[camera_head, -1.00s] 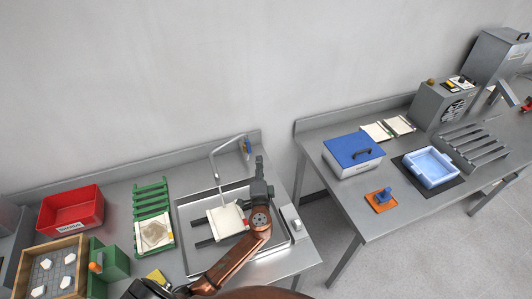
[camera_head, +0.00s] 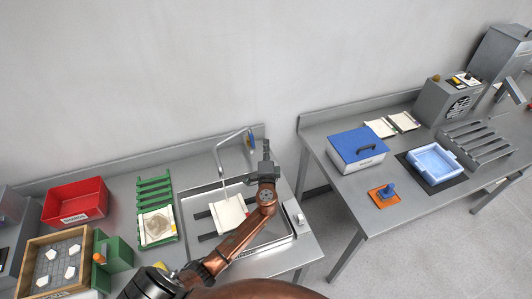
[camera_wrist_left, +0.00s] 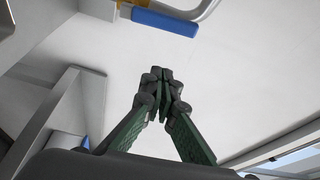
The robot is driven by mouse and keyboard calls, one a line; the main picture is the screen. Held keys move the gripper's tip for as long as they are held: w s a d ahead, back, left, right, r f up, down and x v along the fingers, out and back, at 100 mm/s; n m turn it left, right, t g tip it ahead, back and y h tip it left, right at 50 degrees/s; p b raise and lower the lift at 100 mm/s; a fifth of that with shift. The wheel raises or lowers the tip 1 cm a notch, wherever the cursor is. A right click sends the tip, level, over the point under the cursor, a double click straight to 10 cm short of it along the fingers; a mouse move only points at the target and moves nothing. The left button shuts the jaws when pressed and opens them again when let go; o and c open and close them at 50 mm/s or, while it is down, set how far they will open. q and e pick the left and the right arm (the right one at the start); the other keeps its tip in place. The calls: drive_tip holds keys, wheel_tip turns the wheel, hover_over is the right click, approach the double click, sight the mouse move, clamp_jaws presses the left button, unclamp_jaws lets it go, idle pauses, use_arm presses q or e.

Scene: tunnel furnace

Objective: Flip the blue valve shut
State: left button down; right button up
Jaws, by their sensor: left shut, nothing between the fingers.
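The blue valve (camera_head: 252,143) is a small handle beside the curved metal tap (camera_head: 229,142) at the back of the sink, close to the wall. In the left wrist view the blue valve (camera_wrist_left: 165,22) is a flat blue bar at the top, with a bit of yellow and the curved pipe by it. My left gripper (camera_head: 266,145) is just right of the valve, with its fingers pointing up toward the wall. In the left wrist view my left gripper (camera_wrist_left: 163,73) has its fingertips together and empty, apart from the valve. My right gripper is out of view.
The sink (camera_head: 192,227) holds a pale plate (camera_head: 228,213) under the tap. A green rack (camera_head: 154,190) and red bin (camera_head: 75,200) stand to the left. Past a gap, a second table holds a blue-lidded box (camera_head: 357,148).

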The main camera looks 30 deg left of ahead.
sight(252, 140)
use_arm(q)
drive_tip(key=a+p, duration=0.1)
drive_tip(key=a, duration=0.3)
drive_tip(key=shift+a+f+p, duration=0.1)
drive_tip(key=shift+a+p, duration=0.1)
drive_tip(key=shift+p, duration=0.1)
drive_tip(key=shift+s+a+f+b, duration=0.2)
drive_tip(key=shift+s+a+b, duration=0.45)
drive_tip(key=shift+b, duration=0.4)
drive_tip(key=shift+s+a+r, duration=0.15)
drive_tip(key=shift+s+a, duration=0.05)
drive_tip(key=shift+s, duration=0.1)
drive_tip(key=shift+r, duration=0.1)
